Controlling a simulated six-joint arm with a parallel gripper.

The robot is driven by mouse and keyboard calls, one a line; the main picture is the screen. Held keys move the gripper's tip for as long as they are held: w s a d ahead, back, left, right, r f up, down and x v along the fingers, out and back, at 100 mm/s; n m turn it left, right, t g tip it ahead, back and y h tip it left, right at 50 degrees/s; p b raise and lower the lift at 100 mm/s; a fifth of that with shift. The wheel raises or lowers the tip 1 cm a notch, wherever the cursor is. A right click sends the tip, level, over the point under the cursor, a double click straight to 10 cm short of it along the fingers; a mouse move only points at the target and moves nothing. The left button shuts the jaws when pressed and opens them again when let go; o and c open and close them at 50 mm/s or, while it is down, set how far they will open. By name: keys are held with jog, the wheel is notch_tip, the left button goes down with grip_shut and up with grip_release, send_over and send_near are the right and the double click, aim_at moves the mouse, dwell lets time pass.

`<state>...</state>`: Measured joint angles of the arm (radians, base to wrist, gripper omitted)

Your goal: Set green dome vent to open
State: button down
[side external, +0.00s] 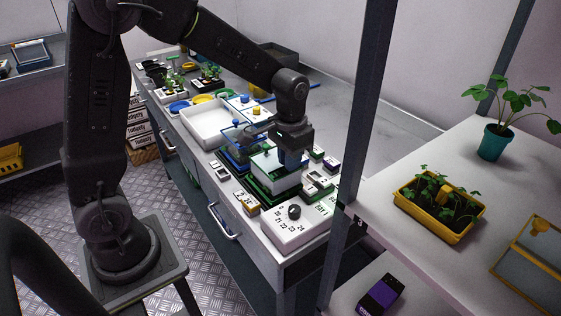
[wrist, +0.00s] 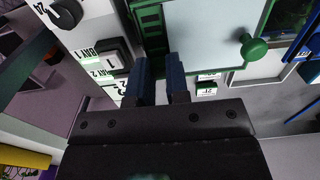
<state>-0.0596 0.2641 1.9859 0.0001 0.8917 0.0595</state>
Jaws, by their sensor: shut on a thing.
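The green dome (side external: 263,160) stands on the bench in the side view, with a pale lid and green edging. The wrist view shows its pale top (wrist: 205,35) and round green knob (wrist: 254,48). The green slotted vent (wrist: 150,22) runs along the dome's edge, left of the pale top. My gripper (wrist: 161,62) is at the near end of this vent, with its two blue fingers close together and a narrow gap between them. It is shut on the vent part, which the fingers mostly hide. In the side view my gripper (side external: 291,161) points down at the dome.
A blue dome (side external: 236,150) stands just behind the green one. A white dial box (side external: 296,226) with a dark knob is at the bench's front end. A white tray (side external: 204,128) is farther back. A dark post (side external: 358,130) rises on the right.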

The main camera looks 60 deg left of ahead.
jog(key=c, duration=1.1)
grip_release()
notch_tip(320, 180, up, 14)
jog(key=shift+f, duration=0.1)
jog(key=s+t, duration=0.2)
jog(key=s, duration=0.4)
jog(key=s+d+f+t, duration=0.1)
jog(key=s, duration=0.4)
jog(key=s+d+t, duration=0.1)
jog(key=s+t, duration=0.1)
jog(key=s, duration=0.4)
jog(key=shift+s+d+f+t, duration=0.15)
jog(key=shift+s+f+t, duration=0.15)
jog(key=shift+s, duration=0.05)
